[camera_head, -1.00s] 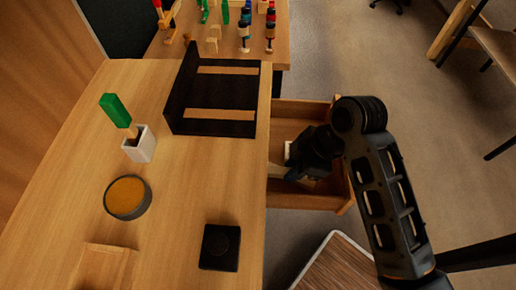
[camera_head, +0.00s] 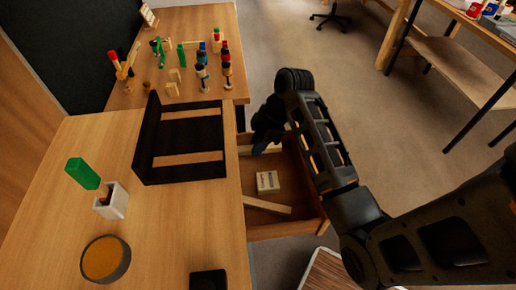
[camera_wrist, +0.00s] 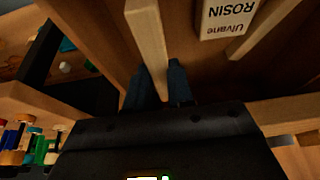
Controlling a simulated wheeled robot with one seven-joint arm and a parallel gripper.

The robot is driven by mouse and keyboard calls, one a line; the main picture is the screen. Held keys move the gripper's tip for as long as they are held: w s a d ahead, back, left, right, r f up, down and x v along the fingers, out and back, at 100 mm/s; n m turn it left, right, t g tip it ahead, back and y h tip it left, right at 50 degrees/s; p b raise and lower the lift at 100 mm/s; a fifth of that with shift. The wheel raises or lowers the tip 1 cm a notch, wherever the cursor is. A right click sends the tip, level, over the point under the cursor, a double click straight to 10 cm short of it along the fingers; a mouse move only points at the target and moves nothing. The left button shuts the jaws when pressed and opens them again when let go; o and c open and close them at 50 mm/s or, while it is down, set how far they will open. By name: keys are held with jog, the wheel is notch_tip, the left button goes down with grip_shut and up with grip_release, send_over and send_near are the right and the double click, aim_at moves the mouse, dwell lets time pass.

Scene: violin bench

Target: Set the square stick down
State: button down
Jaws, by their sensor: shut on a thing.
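My gripper (camera_wrist: 158,88) is shut on a pale square wooden stick (camera_wrist: 147,35), which runs between its two blue fingers in the wrist view. In the head view my gripper (camera_head: 264,146) is at the far end of the open drawer (camera_head: 313,207), and the arm hides most of the held stick. I cannot tell whether the stick touches the drawer. Another pale stick (camera_head: 268,205) lies in the drawer, and it also shows in the wrist view (camera_wrist: 262,32).
A rosin box (camera_head: 268,181) lies in the drawer.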

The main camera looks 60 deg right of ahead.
aim_at(258, 162)
jog(key=shift+d+f, duration=0.15)
jog(key=shift+f, duration=1.6)
jog(key=shift+f, duration=0.4)
jog(key=shift+f, duration=0.2)
jog(key=c, duration=1)
grip_release()
jog(key=shift+f, duration=0.1)
